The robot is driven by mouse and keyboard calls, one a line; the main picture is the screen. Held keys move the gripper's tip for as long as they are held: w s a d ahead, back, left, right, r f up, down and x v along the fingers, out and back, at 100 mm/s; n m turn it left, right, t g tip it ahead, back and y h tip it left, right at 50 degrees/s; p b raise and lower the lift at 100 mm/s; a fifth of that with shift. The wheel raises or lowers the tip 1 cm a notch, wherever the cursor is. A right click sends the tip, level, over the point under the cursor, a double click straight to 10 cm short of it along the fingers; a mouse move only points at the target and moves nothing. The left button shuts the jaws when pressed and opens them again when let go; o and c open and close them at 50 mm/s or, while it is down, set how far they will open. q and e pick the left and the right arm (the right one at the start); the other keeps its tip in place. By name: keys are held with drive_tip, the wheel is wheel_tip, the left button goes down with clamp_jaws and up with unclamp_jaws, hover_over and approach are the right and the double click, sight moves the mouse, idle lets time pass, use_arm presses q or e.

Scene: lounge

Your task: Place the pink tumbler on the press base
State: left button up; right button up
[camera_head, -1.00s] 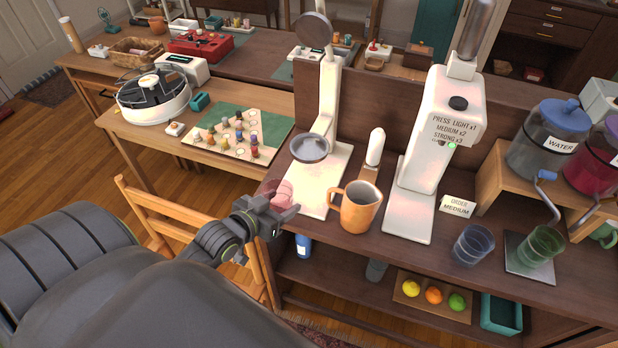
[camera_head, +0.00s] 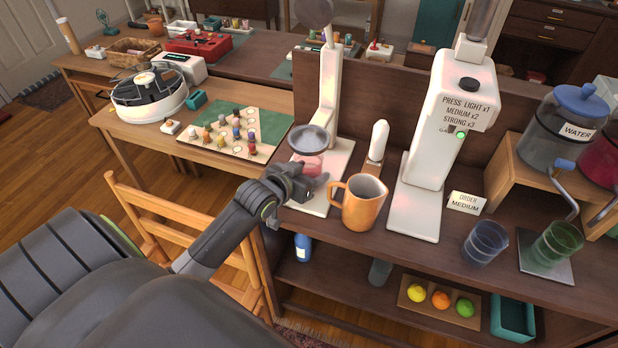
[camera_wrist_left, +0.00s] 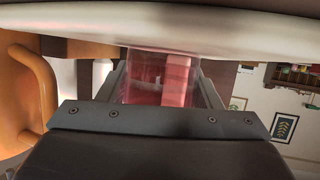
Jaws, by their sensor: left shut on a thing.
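The pink tumbler (camera_head: 309,165) is clear pink and held between the jaws of my left gripper (camera_head: 300,182). It is directly under the round grey cup (camera_head: 309,141) of the left white stand, over that stand's flat white base (camera_head: 336,163). I cannot tell if the tumbler touches the base. In the left wrist view the tumbler (camera_wrist_left: 160,82) sits between the two fingers, close to a broad white surface (camera_wrist_left: 200,32). A second white machine, with a press sign, has its own white base (camera_head: 413,215) further right. My right gripper is not in view.
An orange pitcher (camera_head: 361,205) stands just right of my left gripper, its handle towards it. Further right are an order card (camera_head: 466,202), a blue tumbler (camera_head: 485,243) and a green tumbler (camera_head: 556,245). A wooden chair (camera_head: 160,215) stands left of the counter.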

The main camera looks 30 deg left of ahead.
use_arm(q)
drive_tip(key=shift+s+r, duration=0.1)
drive_tip(key=o, duration=1.1)
drive_tip(key=shift+o, duration=0.2)
drive_tip(key=v, duration=1.2)
